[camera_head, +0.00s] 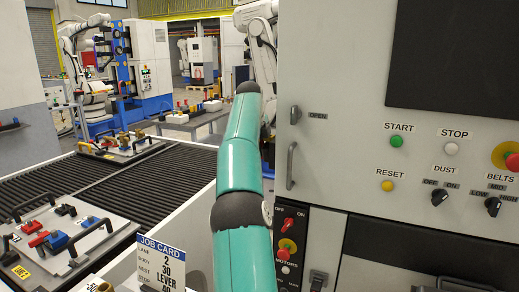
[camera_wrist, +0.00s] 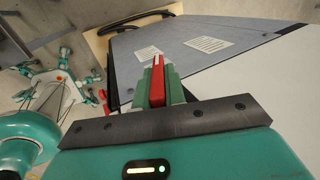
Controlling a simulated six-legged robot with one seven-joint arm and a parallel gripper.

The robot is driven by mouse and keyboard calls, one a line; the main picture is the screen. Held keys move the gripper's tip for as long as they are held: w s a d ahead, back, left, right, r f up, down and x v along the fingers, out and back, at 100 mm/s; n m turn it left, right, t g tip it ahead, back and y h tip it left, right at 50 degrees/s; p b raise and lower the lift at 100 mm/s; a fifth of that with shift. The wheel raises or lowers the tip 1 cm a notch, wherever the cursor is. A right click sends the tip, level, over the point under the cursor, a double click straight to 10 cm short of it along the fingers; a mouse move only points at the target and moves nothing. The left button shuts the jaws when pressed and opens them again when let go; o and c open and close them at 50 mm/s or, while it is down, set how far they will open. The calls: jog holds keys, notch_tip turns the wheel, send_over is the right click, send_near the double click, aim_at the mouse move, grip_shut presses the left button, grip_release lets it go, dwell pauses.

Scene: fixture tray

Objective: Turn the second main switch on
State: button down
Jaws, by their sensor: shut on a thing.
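In the wrist view my gripper (camera_wrist: 157,82) has its green fingers closed on a narrow red piece (camera_wrist: 158,78), which sticks up between them. What the red piece is fixed to is hidden, and I cannot tell whether it is the handle of the second main switch. In the head view a red switch (camera_head: 288,221) marked OFF and ON sits on a dark panel (camera_head: 318,230) low on the machine front. My gripper is not visible in the head view; only my teal arm shows, rising through the middle.
The grey machine front (camera_head: 340,150) carries a green START button (camera_head: 397,141), a yellow RESET button (camera_head: 387,186) and black DUST and BELTS knobs. A job card (camera_head: 160,260) stands at the bottom. A tray (camera_head: 60,235) with coloured parts lies on the roller conveyor (camera_head: 165,180).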

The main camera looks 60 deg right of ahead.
dwell(0.3)
jog(key=c, duration=1.5)
grip_release()
jog(key=shift+o, duration=0.2)
jog(key=shift+s+r, duration=0.1)
jog(key=shift+r, duration=0.05)
